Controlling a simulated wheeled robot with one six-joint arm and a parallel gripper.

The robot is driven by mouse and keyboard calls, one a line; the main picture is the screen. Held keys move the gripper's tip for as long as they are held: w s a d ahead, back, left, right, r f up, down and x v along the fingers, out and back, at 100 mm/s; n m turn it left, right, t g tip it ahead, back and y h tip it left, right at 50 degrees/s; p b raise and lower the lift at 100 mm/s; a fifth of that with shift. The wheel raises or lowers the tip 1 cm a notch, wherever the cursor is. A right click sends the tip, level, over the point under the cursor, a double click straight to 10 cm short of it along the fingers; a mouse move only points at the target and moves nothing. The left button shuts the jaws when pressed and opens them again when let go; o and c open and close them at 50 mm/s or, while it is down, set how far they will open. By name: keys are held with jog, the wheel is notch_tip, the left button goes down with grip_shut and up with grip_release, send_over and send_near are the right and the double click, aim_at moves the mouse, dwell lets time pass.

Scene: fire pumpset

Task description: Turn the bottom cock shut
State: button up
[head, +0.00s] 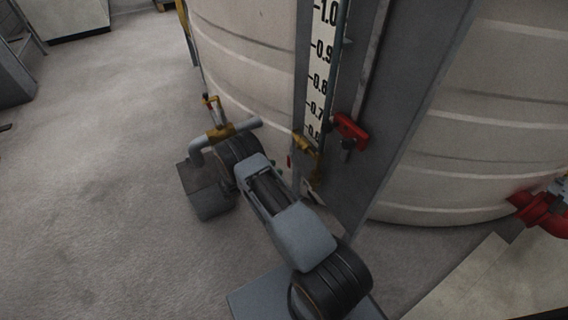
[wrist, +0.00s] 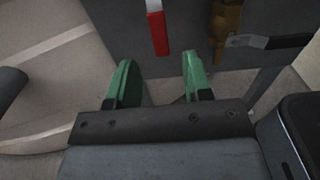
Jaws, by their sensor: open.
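The bottom cock is a brass fitting (head: 304,142) low on the level gauge.
A second brass fitting (wrist: 226,25) with a dark lever (wrist: 265,42) sits right of the red lever. The gauge's scale (head: 324,55) runs up a grey panel beside a big pale tank (head: 245,50). A red clamp (head: 350,127) is to the right. Open floor (head: 100,130) lies left.

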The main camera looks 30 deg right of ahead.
jog(key=a, duration=0.7)
jog(key=shift+p, duration=0.3)
jog(key=s+f+m+g+y, duration=0.2)
jog(key=s+f, duration=0.2)
jog(key=s+a+r+m+g+y+p, duration=0.1)
jog(key=s+r+m+g+y+p, duration=0.25)
jog(key=s+r+m+y, duration=0.35)
jog(key=s+a+r+m+t+y+p, duration=0.1)
jog(key=s+r+m+t+y+p, duration=0.2)
jog(key=r+p, duration=0.5)
jog(key=s+a+r+m+t+y+p, duration=0.1)
jog(key=r+p, duration=0.7)
jog(key=r, duration=1.8)
jog(key=s+a+r+m+t+y+p, duration=0.1)
jog(key=s+r+m+t+y+p, duration=0.3)
jog(key=r, duration=1.3)
jog(key=s+m+y+p, duration=0.1)
jog(key=s+p, duration=0.1)
jog(key=p, duration=0.2)
jog(key=shift+s+a+r+t, duration=0.15)
jog(key=shift+s+a+t, duration=0.05)
jog(key=shift+a+t, duration=0.15)
